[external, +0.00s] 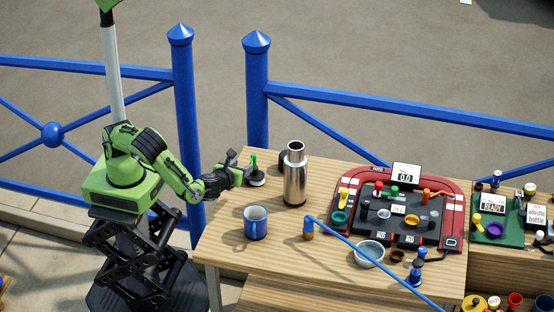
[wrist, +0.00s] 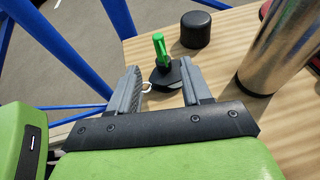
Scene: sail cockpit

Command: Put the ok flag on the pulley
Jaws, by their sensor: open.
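A small green upright piece (external: 254,162) stands on a round dark base (external: 257,180) at the table's back left. It may be the ok flag, but I read no lettering on it. In the wrist view the green piece (wrist: 160,47) and its dark base (wrist: 166,76) lie just ahead of and between my fingertips. A small white ring shows beside the base. My gripper (external: 238,177) is open and empty; its two fingers (wrist: 160,80) are spread. I cannot tell for sure which part is the pulley; the red-rimmed cockpit board (external: 348,197) carries several small fittings.
A tall steel flask (external: 295,178) stands right of the green piece, with a black cylinder (wrist: 195,29) behind. A blue mug (external: 256,222) stands in front. A green board (external: 498,235) is far right.

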